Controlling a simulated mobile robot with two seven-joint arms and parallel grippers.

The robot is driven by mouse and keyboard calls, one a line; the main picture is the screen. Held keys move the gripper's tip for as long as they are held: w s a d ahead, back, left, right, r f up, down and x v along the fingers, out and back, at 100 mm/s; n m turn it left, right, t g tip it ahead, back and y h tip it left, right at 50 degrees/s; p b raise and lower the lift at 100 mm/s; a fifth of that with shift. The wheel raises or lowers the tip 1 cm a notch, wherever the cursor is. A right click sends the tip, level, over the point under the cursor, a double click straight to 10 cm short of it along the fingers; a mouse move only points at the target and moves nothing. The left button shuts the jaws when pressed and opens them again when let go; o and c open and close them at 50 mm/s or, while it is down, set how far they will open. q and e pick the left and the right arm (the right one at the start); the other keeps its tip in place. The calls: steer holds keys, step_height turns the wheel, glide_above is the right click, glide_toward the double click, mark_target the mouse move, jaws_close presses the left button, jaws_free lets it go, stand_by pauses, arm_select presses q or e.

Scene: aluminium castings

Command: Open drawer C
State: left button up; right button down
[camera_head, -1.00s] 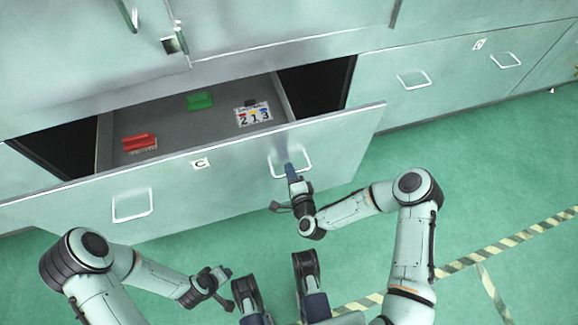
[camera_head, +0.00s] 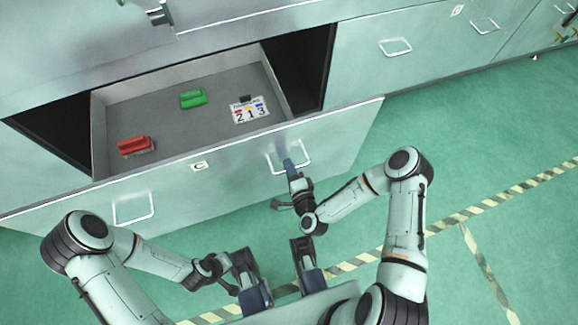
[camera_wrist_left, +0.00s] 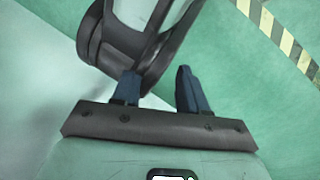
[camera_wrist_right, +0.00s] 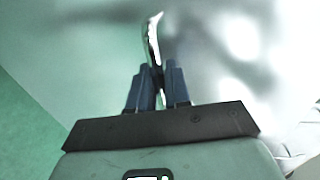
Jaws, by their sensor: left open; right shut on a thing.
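Drawer C (camera_head: 225,181), a wide pale-green drawer with a small "C" label (camera_head: 199,166), stands pulled out from the cabinet, its inside showing. Its front has a left handle (camera_head: 134,207) and a right handle (camera_head: 306,158), both white bails. My right gripper (camera_head: 289,166) is at the right handle. In the right wrist view its fingers (camera_wrist_right: 158,88) are shut on the handle bar (camera_wrist_right: 154,42). My left gripper (camera_head: 236,291) is low in front of the drawer, touching nothing that I can make out. In the left wrist view its fingers (camera_wrist_left: 158,88) are apart and empty.
Inside the drawer lie a red block (camera_head: 134,145), a green block (camera_head: 193,98) and a white number card (camera_head: 250,110). Other closed drawers with handles (camera_head: 396,47) stand to the right. The green floor (camera_head: 470,190) at right is clear, with striped tape (camera_head: 500,200).

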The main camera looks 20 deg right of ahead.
steer(key=c, duration=1.2)
jaws_free()
steer(key=shift+c, duration=0.2)
arm_select(q)
steer(key=shift+g+h, duration=0.3)
steer(key=shift+g, duration=0.3)
steer(key=s+r+p, duration=0.1)
steer(key=s+d+r+p, duration=0.1)
steer(key=s, duration=0.1)
steer(key=shift+d+r, duration=0.2)
steer(key=shift+r, duration=0.05)
arm_select(e)
steer(key=v, duration=1.3)
steer(key=shift+s, duration=0.2)
steer(key=shift+a, duration=0.1)
